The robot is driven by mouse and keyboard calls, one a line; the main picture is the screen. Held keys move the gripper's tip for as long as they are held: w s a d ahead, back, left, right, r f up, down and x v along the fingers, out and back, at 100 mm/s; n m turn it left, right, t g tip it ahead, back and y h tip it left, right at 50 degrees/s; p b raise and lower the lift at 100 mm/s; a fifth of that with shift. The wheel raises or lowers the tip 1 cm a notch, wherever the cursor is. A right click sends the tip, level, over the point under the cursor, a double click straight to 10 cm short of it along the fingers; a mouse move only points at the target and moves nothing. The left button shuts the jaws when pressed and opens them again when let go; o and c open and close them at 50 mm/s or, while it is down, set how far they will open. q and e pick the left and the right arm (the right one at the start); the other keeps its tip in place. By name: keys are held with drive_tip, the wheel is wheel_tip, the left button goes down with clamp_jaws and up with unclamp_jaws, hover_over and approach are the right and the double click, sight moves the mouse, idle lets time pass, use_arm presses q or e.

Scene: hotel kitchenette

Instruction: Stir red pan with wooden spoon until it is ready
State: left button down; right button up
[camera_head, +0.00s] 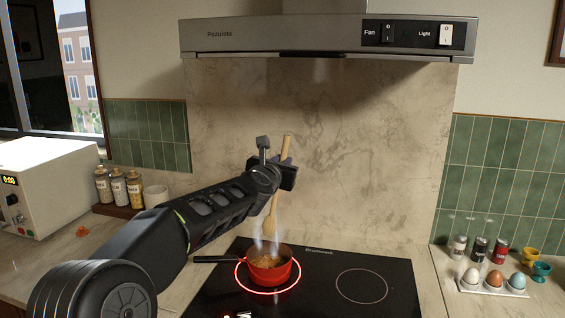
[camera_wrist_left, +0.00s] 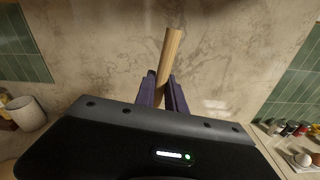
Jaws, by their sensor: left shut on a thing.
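The red pan (camera_head: 269,272) stands on a glowing red ring of the black hob, with brownish food in it and steam rising. Its dark handle points left. My left gripper (camera_head: 284,172) is above the pan, shut on the wooden spoon (camera_head: 272,218). The spoon is near upright, its wide end down, just above or at the pan; steam blurs whether it touches the food. In the left wrist view the spoon's handle (camera_wrist_left: 170,55) rises between the two fingers (camera_wrist_left: 162,93). My right gripper is not in view.
The hob (camera_head: 330,262) has an unlit ring at the right. The range hood (camera_head: 330,38) hangs above. A white microwave (camera_head: 48,185) and several jars (camera_head: 118,187) are at left. An egg tray (camera_head: 492,288) and spice shakers (camera_head: 478,248) are at right.

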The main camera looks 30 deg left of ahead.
use_arm(q)
drive_tip(key=shift+w+d+f+b, duration=0.15)
drive_tip(key=shift+f+b, duration=0.5)
drive_tip(key=shift+f, duration=0.15)
wheel_tip(320, 180, down, 10)
drive_tip(key=b, duration=1)
drive_tip(key=shift+f+b, duration=0.25)
drive_tip(key=shift+b, duration=0.1)
